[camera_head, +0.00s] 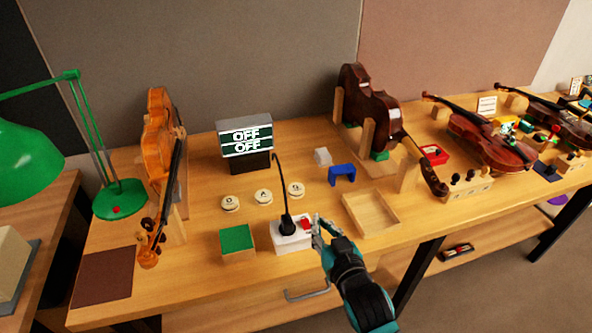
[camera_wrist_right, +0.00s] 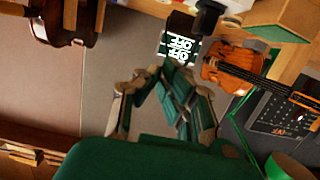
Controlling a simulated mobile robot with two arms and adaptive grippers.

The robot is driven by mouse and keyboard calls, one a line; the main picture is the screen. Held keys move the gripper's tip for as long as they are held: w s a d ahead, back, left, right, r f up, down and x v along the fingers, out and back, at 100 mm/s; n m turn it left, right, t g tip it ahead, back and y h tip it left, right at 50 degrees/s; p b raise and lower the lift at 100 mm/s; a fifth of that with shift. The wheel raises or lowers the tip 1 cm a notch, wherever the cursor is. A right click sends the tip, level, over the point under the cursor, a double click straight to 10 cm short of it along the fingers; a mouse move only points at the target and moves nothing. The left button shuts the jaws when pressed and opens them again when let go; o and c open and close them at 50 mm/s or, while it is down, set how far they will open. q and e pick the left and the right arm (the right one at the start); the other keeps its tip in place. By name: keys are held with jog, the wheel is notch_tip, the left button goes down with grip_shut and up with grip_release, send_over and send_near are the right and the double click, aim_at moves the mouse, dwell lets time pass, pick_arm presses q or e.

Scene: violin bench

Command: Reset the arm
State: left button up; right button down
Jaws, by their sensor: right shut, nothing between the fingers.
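My right gripper (camera_head: 318,222) reaches in from the bottom of the head view. It is shut and empty. Its fingertips are close to the right side of a white box (camera_head: 292,240) with a red button and a black upright piece on it; I cannot tell whether they touch. In the right wrist view the gripper (camera_wrist_right: 152,84) shows its fingers against the grey wall, with nothing between them. My left gripper is in neither view.
A display reading OFF (camera_head: 246,149) stands behind round labelled discs. A green-topped block (camera_head: 237,243) sits left of the white box, an empty wooden tray (camera_head: 371,214) right of it. Violins stand left (camera_head: 158,150) and at the back (camera_head: 370,105). A green lamp (camera_head: 28,163) is far left.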

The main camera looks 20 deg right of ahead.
jog(key=s+d+f+n+g, duration=0.1)
jog(key=s+f+g, duration=0.5)
jog(key=s, duration=0.6)
jog(key=s+d+f+n+g, duration=0.15)
jog(key=s+f+g, duration=0.45)
jog(key=s, duration=0.6)
notch_tip(320, 180, down, 28)
jog(key=s+g, duration=0.2)
jog(key=s+d+f, duration=0.3)
jog(key=s+f, duration=1.2)
jog(key=shift+s+f+g+h+b, duration=0.15)
jog(key=shift+s+g+h+b, duration=0.2)
jog(key=shift+g+b, duration=0.1)
jog(key=shift+d+m, duration=0.1)
jog(key=shift+m, duration=0.15)
